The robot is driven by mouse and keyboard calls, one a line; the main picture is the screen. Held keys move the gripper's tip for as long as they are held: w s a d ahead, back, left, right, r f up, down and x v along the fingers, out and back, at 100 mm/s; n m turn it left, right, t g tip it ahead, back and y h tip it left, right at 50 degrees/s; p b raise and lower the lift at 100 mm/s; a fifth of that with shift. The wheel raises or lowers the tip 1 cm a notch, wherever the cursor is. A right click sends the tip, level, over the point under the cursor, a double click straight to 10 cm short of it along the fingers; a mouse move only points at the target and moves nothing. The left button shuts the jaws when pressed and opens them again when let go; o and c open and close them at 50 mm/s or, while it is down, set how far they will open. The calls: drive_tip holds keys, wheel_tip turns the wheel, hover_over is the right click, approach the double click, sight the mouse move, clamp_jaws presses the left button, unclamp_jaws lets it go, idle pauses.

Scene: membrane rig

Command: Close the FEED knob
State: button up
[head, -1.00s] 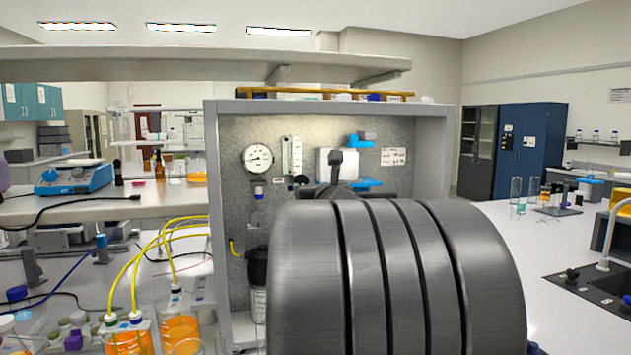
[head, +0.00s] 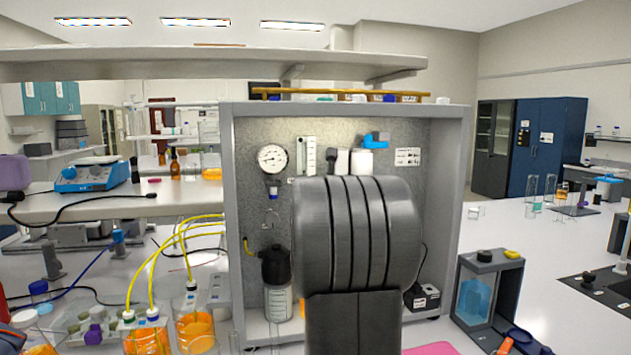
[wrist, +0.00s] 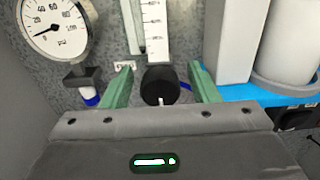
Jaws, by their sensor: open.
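A round black knob (wrist: 160,86) with a pale mark sits just below a clear scale tube in the wrist view. My gripper (wrist: 160,72) is open, with its two green fingers on either side of the knob and a visible gap at each side. I cannot tell how deep the fingers reach around it. A small label (wrist: 125,65) beside the left finger is too small to read. In the head view my arm hides the knob and the fingers. The scale tube (head: 309,155) shows there on the grey panel (head: 250,150).
A round gauge (wrist: 54,27) with a blue-tipped fitting (wrist: 88,97) is left of the knob. White cylinders (wrist: 288,40) and a blue bracket (wrist: 262,92) stand close on the right. The gauge (head: 272,158) also shows in the head view. Yellow tubes (head: 180,240) run to orange flasks.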

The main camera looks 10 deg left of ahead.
drive_tip(key=shift+c, duration=0.4)
drive_tip(key=c, duration=0.9)
drive_tip(key=shift+o, duration=0.2)
